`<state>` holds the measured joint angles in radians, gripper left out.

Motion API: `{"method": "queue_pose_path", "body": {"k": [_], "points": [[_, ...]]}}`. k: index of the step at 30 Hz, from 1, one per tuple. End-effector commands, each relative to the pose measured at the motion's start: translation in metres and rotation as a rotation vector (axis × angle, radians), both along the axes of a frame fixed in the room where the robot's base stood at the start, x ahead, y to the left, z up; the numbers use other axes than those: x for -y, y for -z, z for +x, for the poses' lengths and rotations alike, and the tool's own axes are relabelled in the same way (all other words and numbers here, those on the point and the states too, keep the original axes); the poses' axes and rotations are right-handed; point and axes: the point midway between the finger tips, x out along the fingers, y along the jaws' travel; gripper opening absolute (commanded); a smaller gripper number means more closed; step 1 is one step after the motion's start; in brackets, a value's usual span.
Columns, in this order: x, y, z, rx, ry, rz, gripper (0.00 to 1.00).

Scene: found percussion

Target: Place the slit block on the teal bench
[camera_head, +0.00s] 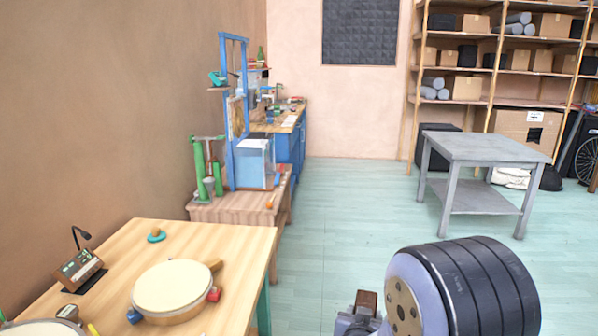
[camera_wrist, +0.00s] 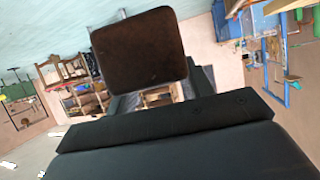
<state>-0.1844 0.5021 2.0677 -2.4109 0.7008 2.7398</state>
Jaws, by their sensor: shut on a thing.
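My gripper (camera_head: 360,319) is at the bottom of the head view, right of centre, partly cut off by the frame edge. It is shut on a dark brown block (camera_head: 367,301), which I take to be the slit block. In the wrist view the block (camera_wrist: 140,48) shows as a rounded square face held between the dark jaws; no slit can be made out. The bench with a pale wood top (camera_head: 228,248) and a teal leg is at the lower left of the head view. My gripper is to its right, apart from it.
On that bench are a round drum (camera_head: 172,287), a small device with a lamp (camera_head: 80,268) and a teal ring-shaped thing (camera_head: 156,236). A wooden table (camera_head: 235,212) with blue and green frames stands behind. A grey table (camera_head: 484,150) is at right. The floor between is clear.

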Motion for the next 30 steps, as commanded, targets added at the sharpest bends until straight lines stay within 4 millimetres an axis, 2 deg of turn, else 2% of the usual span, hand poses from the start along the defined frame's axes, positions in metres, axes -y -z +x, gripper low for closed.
{"method": "queue_pose_path", "body": {"k": [1,9,13,19,30], "points": [[0.000,-0.022,0.000,0.002,0.000,-0.001,0.20],[0.000,-0.075,0.000,0.002,0.000,-0.001,0.20],[0.000,-0.094,0.000,0.001,0.000,0.000,0.20],[0.000,-0.110,0.000,0.001,0.000,0.000,0.20],[0.000,-0.111,0.000,0.002,0.000,-0.001,0.20]]}}
